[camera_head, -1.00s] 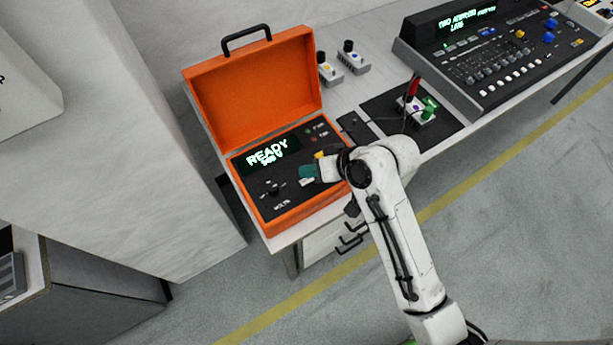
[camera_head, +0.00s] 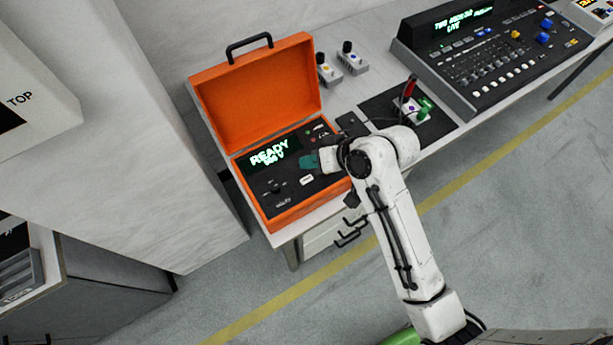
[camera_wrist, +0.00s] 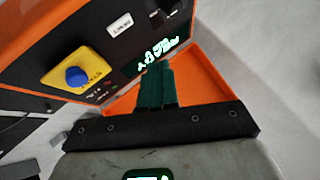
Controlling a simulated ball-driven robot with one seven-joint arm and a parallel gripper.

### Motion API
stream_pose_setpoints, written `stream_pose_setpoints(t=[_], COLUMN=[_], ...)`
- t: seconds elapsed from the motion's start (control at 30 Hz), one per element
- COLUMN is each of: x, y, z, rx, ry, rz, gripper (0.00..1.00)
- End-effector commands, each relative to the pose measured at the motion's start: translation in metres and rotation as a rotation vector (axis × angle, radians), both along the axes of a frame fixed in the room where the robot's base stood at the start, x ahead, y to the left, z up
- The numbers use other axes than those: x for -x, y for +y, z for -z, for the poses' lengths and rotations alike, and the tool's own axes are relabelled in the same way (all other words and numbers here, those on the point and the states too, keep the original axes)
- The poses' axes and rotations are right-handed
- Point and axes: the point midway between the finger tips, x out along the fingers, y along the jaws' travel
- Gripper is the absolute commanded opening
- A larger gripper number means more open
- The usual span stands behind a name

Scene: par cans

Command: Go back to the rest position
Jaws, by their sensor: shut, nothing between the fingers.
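My gripper (camera_head: 308,161) has teal fingers and hangs over the panel of the open orange case (camera_head: 254,92) in the head view. In the wrist view the teal fingers (camera_wrist: 155,84) are together with nothing between them. They point at the case's dark panel, near the lit display. The display (camera_head: 270,153) reads READY with a second line below it. A yellow plate with a blue button (camera_wrist: 77,76) shows left of the fingers in the wrist view. Whether the fingertips touch the panel, I cannot tell.
Right of the case, a dark mat (camera_head: 385,115) holds a small device with red and green parts. Two small grey boxes (camera_head: 341,61) stand behind. A mixing console (camera_head: 485,60) fills the right of the table. Open floor lies in front, with a yellow line (camera_head: 300,290).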

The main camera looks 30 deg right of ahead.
Motion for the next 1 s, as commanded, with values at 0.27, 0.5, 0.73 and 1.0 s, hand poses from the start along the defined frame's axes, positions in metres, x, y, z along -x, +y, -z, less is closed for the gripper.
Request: stream_pose_setpoints(t=[0.27,0.5,0.73,1.0], x=[0.000,0.010,0.104,0.209], y=[0.000,-0.002,-0.026,-0.065], z=[0.000,0.010,0.072,0.098], rx=[0.000,0.025,0.245,0.483], ry=[0.000,0.026,0.248,0.502], rz=[0.000,-0.005,-0.044,-0.065], gripper=[0.00,0.00,0.00,0.00])
